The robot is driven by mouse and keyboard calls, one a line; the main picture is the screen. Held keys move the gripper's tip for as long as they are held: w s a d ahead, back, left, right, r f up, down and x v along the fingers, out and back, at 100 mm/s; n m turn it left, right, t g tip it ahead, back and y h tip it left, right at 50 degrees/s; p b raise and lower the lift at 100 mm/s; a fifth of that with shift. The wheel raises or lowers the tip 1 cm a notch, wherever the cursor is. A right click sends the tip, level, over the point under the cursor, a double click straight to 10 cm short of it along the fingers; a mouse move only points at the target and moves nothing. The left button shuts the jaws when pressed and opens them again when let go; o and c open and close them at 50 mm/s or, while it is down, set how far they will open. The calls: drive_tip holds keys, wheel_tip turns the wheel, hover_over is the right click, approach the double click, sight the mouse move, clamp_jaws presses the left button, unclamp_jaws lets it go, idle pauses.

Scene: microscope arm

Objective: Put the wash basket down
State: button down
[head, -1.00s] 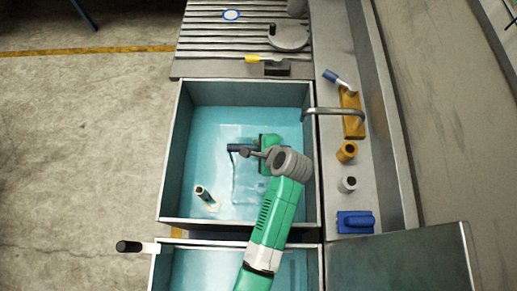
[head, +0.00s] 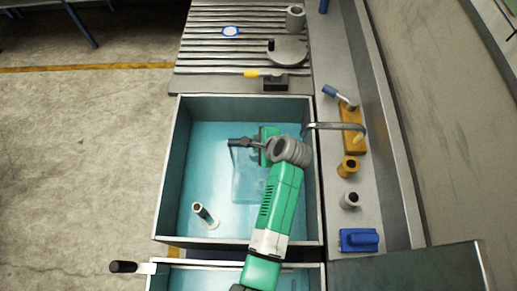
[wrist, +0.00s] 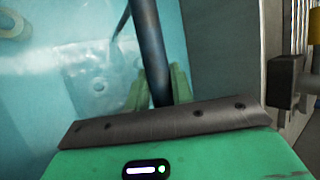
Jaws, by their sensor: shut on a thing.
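The wash basket (head: 249,185) looks like a pale, see-through box in the blue basin of the sink (head: 213,143), near its back right. Its dark handle (head: 238,143) reaches up to my gripper (head: 256,144). In the wrist view the dark handle (wrist: 148,45) runs between the green fingers of my gripper (wrist: 158,92), which are shut on it. Pale basket wire or mesh (wrist: 95,82) shows faintly below and left of the fingers. Whether the basket touches the basin floor I cannot tell.
A pale tube (head: 206,215) stands tilted in the basin's front left. A metal faucet (head: 335,126) reaches over the right rim. A ribbed drainboard (head: 210,60) lies behind. A blue block (head: 359,240) and several small items line the right ledge.

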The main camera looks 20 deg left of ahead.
drive_tip(key=shift+f, duration=0.55)
drive_tip(key=c, duration=1.2)
unclamp_jaws()
drive_tip(key=p+v, duration=0.3)
drive_tip(key=v, duration=0.9)
